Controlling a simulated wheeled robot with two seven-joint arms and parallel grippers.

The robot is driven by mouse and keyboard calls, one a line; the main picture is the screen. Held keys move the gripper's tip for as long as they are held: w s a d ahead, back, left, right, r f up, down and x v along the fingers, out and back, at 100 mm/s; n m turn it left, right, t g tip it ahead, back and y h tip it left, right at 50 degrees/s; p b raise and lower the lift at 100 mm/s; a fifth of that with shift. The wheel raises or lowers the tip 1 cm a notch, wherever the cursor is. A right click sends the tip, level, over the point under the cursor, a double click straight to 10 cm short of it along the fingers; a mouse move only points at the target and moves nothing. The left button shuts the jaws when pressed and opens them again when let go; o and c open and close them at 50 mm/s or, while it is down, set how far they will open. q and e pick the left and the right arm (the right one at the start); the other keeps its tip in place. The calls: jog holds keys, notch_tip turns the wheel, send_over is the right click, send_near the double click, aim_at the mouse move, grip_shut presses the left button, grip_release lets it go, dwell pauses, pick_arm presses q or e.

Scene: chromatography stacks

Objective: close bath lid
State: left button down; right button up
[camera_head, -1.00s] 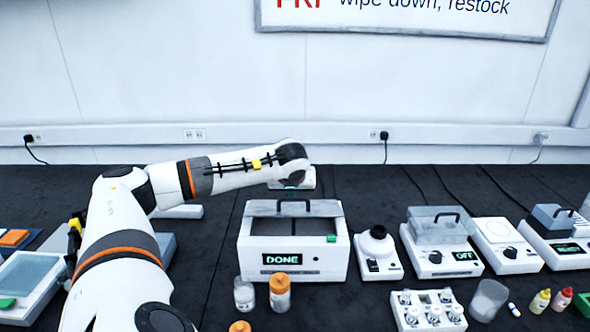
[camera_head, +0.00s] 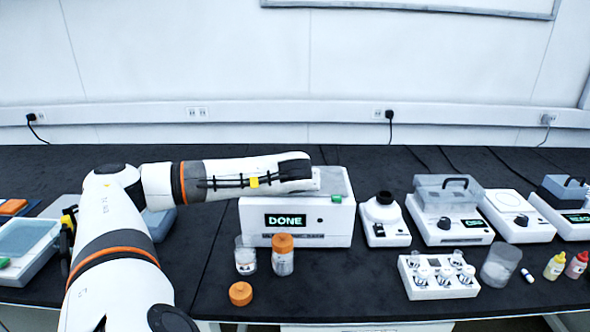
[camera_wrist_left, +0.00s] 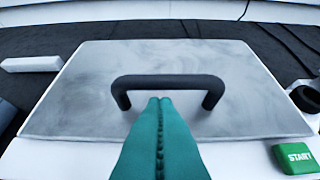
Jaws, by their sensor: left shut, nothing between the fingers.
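The white bath (camera_head: 335,232) stands in the middle of the bench with its display reading DONE. Its grey lid (camera_head: 335,180) lies down over the top, partly hidden by my left arm in the head view. In the left wrist view the lid (camera_wrist_left: 215,60) looks flat across the bath, its black handle (camera_wrist_left: 168,80) standing up. My left gripper (camera_wrist_left: 160,101), with teal fingers, is shut and empty, its tips near the middle of the handle; I cannot tell whether they touch it. In the head view the fingers are hidden. My right gripper is not in view.
A jar with an orange cap (camera_head: 282,255), a clear jar (camera_head: 245,256) and a loose orange cap (camera_head: 240,293) stand in front of the bath. A small white device (camera_head: 385,220) is close on its right. More lab devices line the right side.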

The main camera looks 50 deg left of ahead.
pick_arm(q)
jog(key=shift+w+a+f, duration=0.15)
jog(key=shift+w+a, duration=0.15)
jog(key=shift+s+d+r, duration=0.15)
jog(key=shift+d+r, duration=0.05)
jog(key=shift+r, duration=0.15)
jog(key=p+v, duration=0.3)
jog(key=v, duration=0.9)
jog(key=shift+p, duration=0.3)
jog(key=shift+f, duration=0.15)
